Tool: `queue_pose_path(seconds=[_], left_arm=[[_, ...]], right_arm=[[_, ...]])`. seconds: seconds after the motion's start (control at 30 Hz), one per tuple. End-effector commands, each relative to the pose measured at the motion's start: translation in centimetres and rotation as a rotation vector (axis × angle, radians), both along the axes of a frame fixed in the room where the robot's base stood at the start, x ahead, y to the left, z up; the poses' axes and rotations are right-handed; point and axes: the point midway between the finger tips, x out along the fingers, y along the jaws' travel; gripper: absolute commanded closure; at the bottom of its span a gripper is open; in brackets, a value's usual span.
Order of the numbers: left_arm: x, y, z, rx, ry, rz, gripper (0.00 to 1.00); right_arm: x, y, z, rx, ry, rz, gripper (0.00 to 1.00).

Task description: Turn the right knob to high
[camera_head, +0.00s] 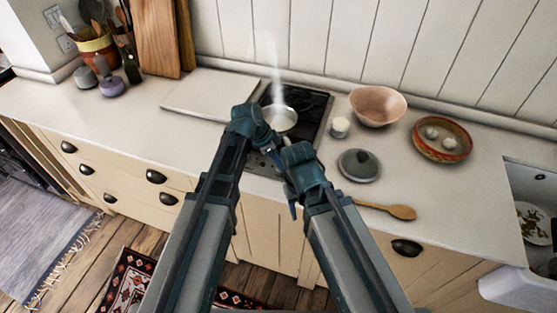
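The black cooktop (312,106) is set in the counter, and a pale steaming pan (281,119) stands on it. The cooktop's front control strip (256,161) shows only in part between my two arms. The knobs are too small and too covered to tell apart, so the right knob's setting cannot be read. My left gripper (275,141) is over the front of the cooktop, close to the pan's near side; its fingers are small and partly hidden. My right gripper (292,203) is by the counter's front edge, right of the strip, mostly hidden by its own wrist.
Right of the cooktop are a small white jar (340,127), a pink bowl (377,106), a grey lid (359,165), a wooden spoon (388,209) and a red-rimmed dish (442,139). A white board (208,93) lies left. A sink (528,190) is far right.

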Motion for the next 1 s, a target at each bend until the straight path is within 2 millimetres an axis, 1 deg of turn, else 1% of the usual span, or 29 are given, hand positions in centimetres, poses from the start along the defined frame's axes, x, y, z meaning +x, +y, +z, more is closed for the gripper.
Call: queue_pose_path(seconds=[0.03,0.17,0.2,0.23,0.47,0.67,0.87,1.0], left_arm=[[0.0,0.01,0.0,0.0,0.0,0.0,0.65],[0.0,0.01,0.0,0.0,0.0,0.0,0.88],[0.0,0.01,0.0,0.0,0.0,0.0,0.96],[0.0,0.01,0.0,0.0,0.0,0.0,1.0],[-0.03,0.01,-0.01,0.0,0.0,0.006,1.0],[-0.2,-0.03,-0.02,0.0,0.0,0.068,1.0],[-0.41,-0.1,-0.01,0.0,0.0,0.211,1.0],[-0.52,-0.18,-0.01,0.0,0.0,0.341,1.0]], right_arm=[[0.0,0.0,0.0,0.0,0.0,0.0,0.5],[0.0,0.0,0.0,0.0,0.0,0.0,0.5],[0.0,0.0,0.0,0.0,0.0,0.0,0.5],[0.0,0.0,-0.01,0.0,0.0,0.0,0.5],[0.0,0.0,-0.01,0.0,0.0,0.0,0.5],[0.0,0.0,-0.01,0.0,0.0,0.0,0.5],[0.0,0.0,-0.01,0.0,0.0,0.0,0.5],[0.0,0.0,-0.01,0.0,0.0,0.0,0.5]])
